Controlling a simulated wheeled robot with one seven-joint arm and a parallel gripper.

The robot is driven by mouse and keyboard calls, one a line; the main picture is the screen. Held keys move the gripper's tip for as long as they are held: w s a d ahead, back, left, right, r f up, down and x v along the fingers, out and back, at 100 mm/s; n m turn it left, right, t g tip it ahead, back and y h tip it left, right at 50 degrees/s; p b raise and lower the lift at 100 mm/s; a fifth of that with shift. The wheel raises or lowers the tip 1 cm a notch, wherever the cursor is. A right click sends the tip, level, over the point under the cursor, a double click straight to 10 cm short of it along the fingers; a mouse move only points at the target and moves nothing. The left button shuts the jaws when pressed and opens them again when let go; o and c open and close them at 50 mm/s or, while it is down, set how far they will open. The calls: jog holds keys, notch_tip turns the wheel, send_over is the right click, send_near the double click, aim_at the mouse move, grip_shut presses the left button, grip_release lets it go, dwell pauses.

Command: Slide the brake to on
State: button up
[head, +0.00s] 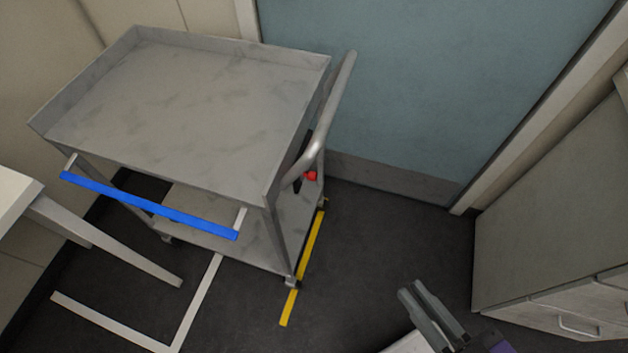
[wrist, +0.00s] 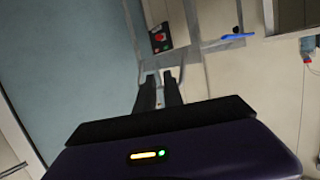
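A metal cart (head: 200,100) stands at the left of the head view. A small red knob (head: 311,175) with a dark part beside it sits below the cart's curved handle (head: 335,105), at the right end. In the wrist view a dark plate with a red part (wrist: 159,37) and a small green mark shows beyond my fingers; this looks like the brake. Its exact setting is too small to tell. My gripper (head: 416,287) is at the lower right of the head view, apart from the cart. Its fingers (wrist: 160,74) are parted with nothing between them.
A blue bar (head: 150,206) runs along the cart's near side. A white table (head: 15,197) is at the left edge, and drawers (head: 555,230) stand at the right. A blue-green door (head: 430,80) is behind. Dark floor (head: 400,225) lies clear between cart and drawers.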

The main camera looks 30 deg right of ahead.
aim_at(312, 176)
jog(key=w+a+m+t+b, duration=0.1)
jog(key=w, duration=0.1)
jog(key=w+a+f+m+t, duration=0.1)
jog(key=w+m+t, duration=0.1)
jog(key=w+a+f+m+t+b, duration=0.1)
jog(key=w, duration=0.1)
jog(key=shift+w+a+f+m+t+b, duration=0.1)
jog(key=shift+w+f+m+t+b, duration=0.1)
jog(key=shift+w+m+t+b, duration=0.15)
grip_shut()
jog(key=w+a+f+m+g+h+b, duration=0.2)
jog(key=w+a+f+m+h, duration=0.3)
jog(key=m, duration=0.6)
jog(key=w+a+f+m+g+h+b, duration=0.3)
jog(key=w+a+f+m+h+b, duration=0.1)
jog(key=w+f+m+h, duration=0.5)
jog(key=shift+w+a+f+m+h+b, duration=0.25)
jog(key=shift+a+m+h+b, duration=0.2)
jog(key=shift+m, duration=0.6)
jog(key=shift+d, duration=0.15)
jog(key=x, duration=1.4)
jog(key=shift+p, duration=0.45)
